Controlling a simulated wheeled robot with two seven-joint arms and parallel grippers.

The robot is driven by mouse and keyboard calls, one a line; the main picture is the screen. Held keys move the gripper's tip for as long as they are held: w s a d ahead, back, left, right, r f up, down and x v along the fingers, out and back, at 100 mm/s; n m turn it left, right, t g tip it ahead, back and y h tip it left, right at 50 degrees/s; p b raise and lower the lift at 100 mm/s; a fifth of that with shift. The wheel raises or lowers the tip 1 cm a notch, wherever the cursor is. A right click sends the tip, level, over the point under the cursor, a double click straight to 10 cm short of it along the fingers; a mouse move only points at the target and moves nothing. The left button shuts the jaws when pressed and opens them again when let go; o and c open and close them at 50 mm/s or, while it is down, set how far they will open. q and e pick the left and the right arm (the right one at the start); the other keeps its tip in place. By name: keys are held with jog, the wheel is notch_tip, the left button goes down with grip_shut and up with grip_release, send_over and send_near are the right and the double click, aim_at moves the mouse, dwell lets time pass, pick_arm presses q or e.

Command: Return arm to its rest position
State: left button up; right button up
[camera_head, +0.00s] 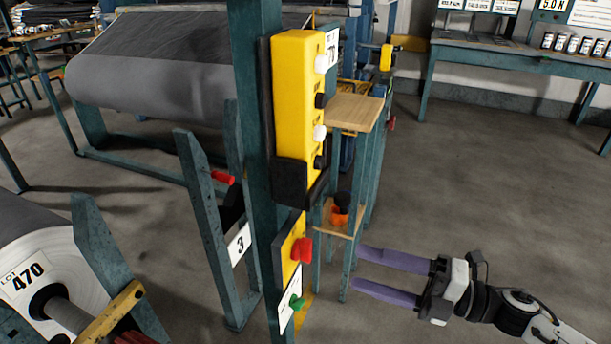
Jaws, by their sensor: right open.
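My right gripper (388,276) comes in from the lower right with its two purple fingers spread apart, open and empty. Its fingertips point left toward the legs of a small teal stand with wooden shelves (357,112). Whether the fingertips touch the stand's legs I cannot tell. My left gripper is not in view.
A teal post carries a yellow control box (298,105) with black and white buttons. Below it are a red knob (302,249) and a green knob (297,302). Grey rolls (150,65) lie at the left. Open floor (500,170) lies at the right.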

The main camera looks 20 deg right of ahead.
notch_tip(320, 180, down, 9)
jog(key=s+m+t+h+p, duration=0.2)
jog(key=m+t+h+p, duration=0.2)
jog(key=m+h, duration=1)
jog(key=s+a+f+m+g+y, duration=0.1)
jog(key=s+a+f+m+g, duration=0.2)
jog(key=s+f+m, duration=0.2)
jog(key=s+a+f+m+g+y+p, duration=0.1)
jog(key=s+a+f+m+g, duration=0.2)
jog(key=s+f+m, duration=0.3)
jog(key=shift+s+a+m, duration=0.25)
jog(key=shift+s+m, duration=0.2)
jog(key=shift+m, duration=0.35)
